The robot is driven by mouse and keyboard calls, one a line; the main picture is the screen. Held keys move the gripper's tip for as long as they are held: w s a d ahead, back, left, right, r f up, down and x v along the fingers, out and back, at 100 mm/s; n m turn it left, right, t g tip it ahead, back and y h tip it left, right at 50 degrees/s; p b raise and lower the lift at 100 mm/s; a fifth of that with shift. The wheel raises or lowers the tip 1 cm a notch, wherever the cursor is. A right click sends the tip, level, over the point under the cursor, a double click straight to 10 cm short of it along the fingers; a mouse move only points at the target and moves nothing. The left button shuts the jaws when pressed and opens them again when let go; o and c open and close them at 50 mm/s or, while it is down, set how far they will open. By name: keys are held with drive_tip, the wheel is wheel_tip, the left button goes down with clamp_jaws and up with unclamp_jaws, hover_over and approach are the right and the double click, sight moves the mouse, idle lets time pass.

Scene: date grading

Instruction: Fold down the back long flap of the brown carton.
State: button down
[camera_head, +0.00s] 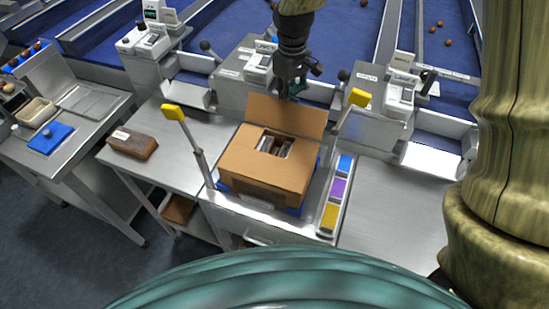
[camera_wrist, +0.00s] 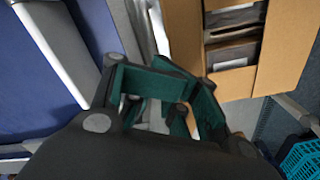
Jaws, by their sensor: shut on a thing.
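The brown carton (camera_head: 262,167) sits on the bench, with flat panels around an opening that shows dark contents. Its back long flap (camera_head: 287,113) stands up, leaning a little back. My gripper (camera_head: 293,93) is at the top edge of this flap, from above and behind. In the wrist view the carton (camera_wrist: 285,50) is at upper right, and the brown board nearest the fingers (camera_wrist: 184,35) looks like the back flap. The teal fingers of my gripper (camera_wrist: 172,92) are close together; the grip on the flap itself is hard to see.
Two yellow-topped posts (camera_head: 173,112) (camera_head: 358,98) flank the carton. A brown block (camera_head: 132,144) lies to the left. A strip of coloured blocks (camera_head: 337,190) is at right. Grey weighing units (camera_head: 258,68) stand behind. The bench at right is clear.

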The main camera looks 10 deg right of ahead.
drive_tip(key=shift+s+a+p, duration=0.15)
drive_tip(key=shift+s+a, duration=0.3)
drive_tip(key=shift+s, duration=0.35)
drive_tip(key=shift+s+a+p, duration=0.2)
drive_tip(key=shift+s+a, duration=0.3)
drive_tip(key=shift+s, duration=0.25)
drive_tip(key=shift+s+a+p, duration=0.15)
drive_tip(key=shift+s+a, duration=0.3)
drive_tip(key=shift+s, duration=0.35)
drive_tip(key=shift+s+a+r+p, duration=0.25)
drive_tip(key=shift+s+a+p, duration=0.05)
drive_tip(key=shift+s+a, duration=0.4)
drive_tip(key=shift+s, duration=0.15)
drive_tip(key=shift+s+a, duration=0.8)
drive_tip(key=shift+s, duration=0.3)
drive_tip(key=shift+f, duration=0.15)
